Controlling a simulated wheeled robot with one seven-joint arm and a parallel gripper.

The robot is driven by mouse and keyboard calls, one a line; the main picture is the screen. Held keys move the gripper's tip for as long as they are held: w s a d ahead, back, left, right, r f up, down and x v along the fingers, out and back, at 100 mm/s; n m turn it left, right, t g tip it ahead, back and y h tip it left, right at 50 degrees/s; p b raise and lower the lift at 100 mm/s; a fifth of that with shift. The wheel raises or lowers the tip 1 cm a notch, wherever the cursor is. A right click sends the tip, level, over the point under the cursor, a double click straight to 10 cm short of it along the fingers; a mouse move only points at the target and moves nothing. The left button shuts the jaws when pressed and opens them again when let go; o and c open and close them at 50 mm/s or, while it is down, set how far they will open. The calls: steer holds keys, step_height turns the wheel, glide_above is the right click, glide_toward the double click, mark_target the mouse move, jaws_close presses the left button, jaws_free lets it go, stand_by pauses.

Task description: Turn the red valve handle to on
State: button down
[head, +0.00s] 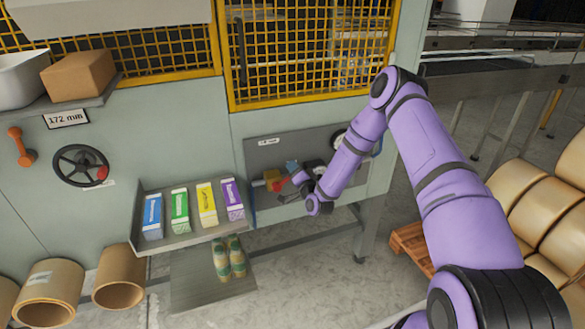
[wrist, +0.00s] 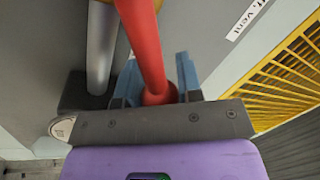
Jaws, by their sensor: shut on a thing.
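The red valve handle (wrist: 143,40) runs down through the wrist view, and its lower end lies between the two blue fingers of my gripper (wrist: 158,88). My gripper is shut on the handle. In the head view, the red handle (head: 280,185) is a small patch beside a brass-coloured valve body (head: 271,178) on the grey panel. My arm reaches in from the right, and my wrist partly covers this spot. The handle's exact angle is hard to tell. A grey pipe (wrist: 101,45) runs beside the handle in the wrist view.
A tray (head: 150,238) with several coloured cartons sits left of the valve. A gauge (head: 339,138) is partly behind my arm. A black handwheel (head: 65,166) is further left. Yellow mesh (head: 300,60) is above the panel. Large rolls (head: 535,205) stand at right.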

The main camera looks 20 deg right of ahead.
steer(key=shift+d+f+m, duration=0.1)
steer(key=shift+f+m, duration=0.15)
steer(key=shift+m, duration=0.05)
steer(key=c, duration=0.8)
jaws_free()
steer(key=s, duration=0.3)
steer(key=s+f, duration=0.1)
steer(key=s, duration=0.3)
steer(key=s+d, duration=0.1)
steer(key=s, duration=0.2)
steer(key=shift+s+f, duration=0.35)
steer(key=shift+f, duration=0.05)
